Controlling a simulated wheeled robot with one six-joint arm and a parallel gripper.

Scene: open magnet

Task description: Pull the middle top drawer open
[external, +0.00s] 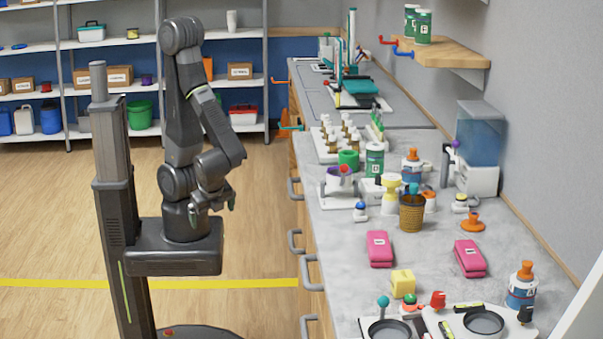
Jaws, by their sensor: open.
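The drawers are in the wooden front of the grey-topped bench, which is seen edge-on, so their faces are mostly hidden. Several grey bar handles stick out from it: one farther back (294,188), one in the middle (294,241), one nearer (310,273) and one at the bottom edge (309,326). I cannot tell which belongs to the middle top drawer. No drawer visibly stands out from the front. My gripper (212,207) is open and empty, points down, and is left of the handles, apart from them.
The bench top (336,250) carries pink cases (379,249), a brown cup (411,213), a yellow block (402,283) and several bottles. Shelves (25,47) stand at the back. The wooden floor between my arm and the bench is clear, with a yellow line (260,283) across it.

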